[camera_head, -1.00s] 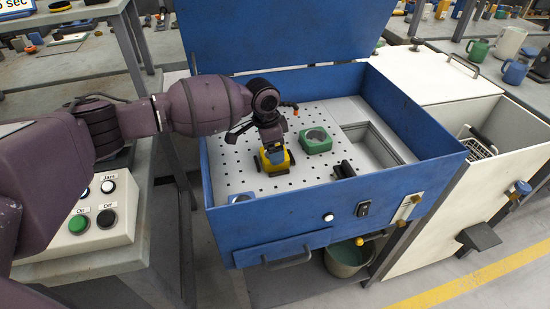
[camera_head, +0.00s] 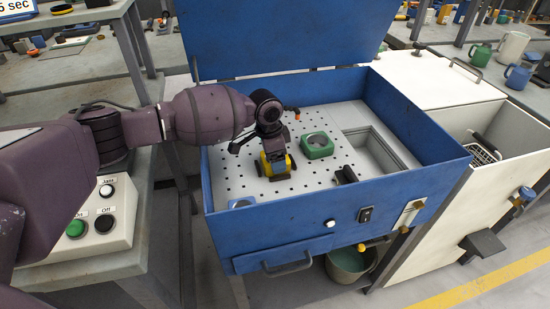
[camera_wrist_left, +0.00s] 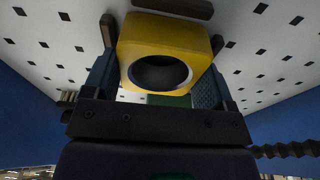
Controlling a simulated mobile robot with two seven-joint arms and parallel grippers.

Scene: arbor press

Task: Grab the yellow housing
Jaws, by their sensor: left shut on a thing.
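The yellow housing (camera_head: 283,166) is inside the blue box, over the perforated white plate. In the left wrist view the yellow housing (camera_wrist_left: 163,38) shows a round dark bore and sits between my gripper's two fingers. My left gripper (camera_head: 274,163) reaches down from above and is shut on it; the gripper also fills the lower part of the left wrist view (camera_wrist_left: 160,85). Whether the housing touches the plate cannot be told. My right gripper is not in view.
A green housing (camera_head: 317,145) sits on the perforated plate (camera_head: 235,180) to the right. A recessed rectangular opening (camera_head: 378,148) lies further right. The blue box (camera_head: 330,215) has raised walls and an open lid (camera_head: 280,35). A control box (camera_head: 112,215) stands at left.

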